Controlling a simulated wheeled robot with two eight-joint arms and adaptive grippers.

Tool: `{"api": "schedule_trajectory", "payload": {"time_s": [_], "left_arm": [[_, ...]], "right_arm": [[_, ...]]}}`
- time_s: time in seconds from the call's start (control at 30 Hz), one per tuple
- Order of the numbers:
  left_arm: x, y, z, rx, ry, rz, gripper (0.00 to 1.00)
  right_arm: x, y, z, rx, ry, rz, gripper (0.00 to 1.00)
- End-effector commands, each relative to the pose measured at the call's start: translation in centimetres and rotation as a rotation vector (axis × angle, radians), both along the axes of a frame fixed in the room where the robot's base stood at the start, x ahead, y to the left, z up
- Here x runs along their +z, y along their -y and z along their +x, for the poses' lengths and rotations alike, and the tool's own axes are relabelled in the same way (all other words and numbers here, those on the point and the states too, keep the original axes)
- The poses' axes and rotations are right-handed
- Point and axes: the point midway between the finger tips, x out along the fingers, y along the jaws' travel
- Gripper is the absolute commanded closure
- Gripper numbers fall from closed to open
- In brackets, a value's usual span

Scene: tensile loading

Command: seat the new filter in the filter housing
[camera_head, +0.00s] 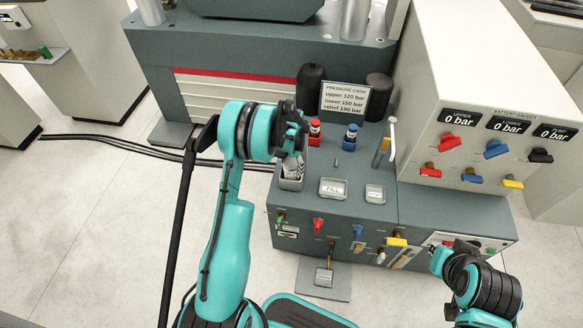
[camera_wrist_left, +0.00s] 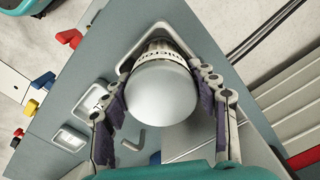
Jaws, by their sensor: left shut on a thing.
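In the head view the filter (camera_head: 291,167) is partly hidden by the gripper. My right gripper (camera_head: 441,258) is low at the right, by the bench front; its fingers are unclear. I cannot identify the filter housing for sure.
Labelled trays, including one marked FILL (camera_head: 333,188), lie right of the bin. Valve handles line the bench front.

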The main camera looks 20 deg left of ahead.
Motion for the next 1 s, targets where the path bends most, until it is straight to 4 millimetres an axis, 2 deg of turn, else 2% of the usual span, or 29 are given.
{"api": "schedule_trajectory", "payload": {"time_s": [0.27, 0.3, 0.37, 0.77, 0.87, 1.0], "left_arm": [[-0.2, 0.0, 0.0, 0.0, 0.0, 0.0, 0.79], [-0.2, 0.0, 0.0, 0.0, 0.0, 0.0, 0.36], [-0.1, 0.0, 0.0, 0.0, 0.0, 0.0, 0.2], [0.4, 0.0, 0.0, 0.0, 0.0, 0.0, 0.2], [1.9, 0.0, 0.0, 0.0, 0.0, 0.0, 0.2], [5.1, 0.0, 0.0, 0.0, 0.0, 0.0, 0.2]], "right_arm": [[-0.3, 0.0, 0.0, 0.0, 0.0, 0.0, 1.0], [-0.2, 0.0, 0.0, 0.0, 0.0, 0.0, 1.0], [-0.2, 0.0, 0.0, 0.0, 0.0, 0.0, 1.0], [0.3, 0.0, 0.0, 0.0, 0.0, 0.0, 1.0], [1.0, 0.0, 0.0, 0.0, 0.0, 0.0, 1.0], [2.5, 0.0, 0.0, 0.0, 0.0, 0.0, 1.0]]}}
